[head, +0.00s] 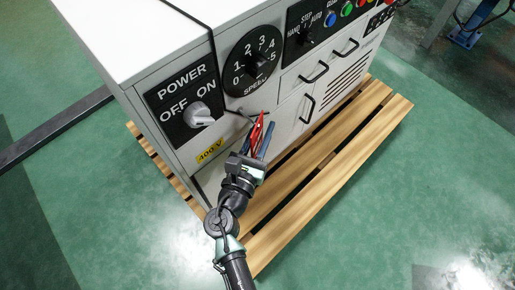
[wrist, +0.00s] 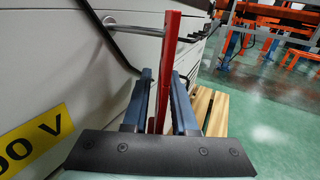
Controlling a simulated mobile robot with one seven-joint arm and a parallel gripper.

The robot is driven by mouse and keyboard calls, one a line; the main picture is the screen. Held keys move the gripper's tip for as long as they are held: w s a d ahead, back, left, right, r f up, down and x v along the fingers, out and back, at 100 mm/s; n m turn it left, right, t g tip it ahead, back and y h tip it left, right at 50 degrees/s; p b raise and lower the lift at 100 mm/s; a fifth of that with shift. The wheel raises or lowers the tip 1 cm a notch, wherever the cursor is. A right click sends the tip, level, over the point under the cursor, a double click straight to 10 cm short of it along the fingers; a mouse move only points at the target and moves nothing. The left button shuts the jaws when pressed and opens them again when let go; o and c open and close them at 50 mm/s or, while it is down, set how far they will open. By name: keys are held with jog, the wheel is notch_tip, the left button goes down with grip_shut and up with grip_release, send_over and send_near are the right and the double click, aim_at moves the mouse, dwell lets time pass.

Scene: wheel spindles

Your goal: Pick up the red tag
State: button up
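The red tag (head: 257,133) is in front of the white cabinet's front panel, below the speed dial. In the wrist view the tag (wrist: 168,60) shows nearly edge-on as a tall thin red strip, upright and slightly tilted. A metal rod (wrist: 135,29) reaches from the cabinet to the tag's upper part. My gripper (head: 257,143) is at the tag, its two blue fingers on either side of it. In the wrist view my gripper (wrist: 162,76) appears open, with the tag's lower part between the fingers. Whether a finger touches the tag is unclear.
The cabinet (head: 285,103) stands on a wooden pallet (head: 330,170). A grey power switch (head: 198,114) projects from its panel left of the tag, with the speed dial (head: 252,60) above. Cabinet handles (head: 307,108) lie to the right. Green floor is clear in front.

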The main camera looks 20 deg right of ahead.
grip_shut()
dwell(1.1)
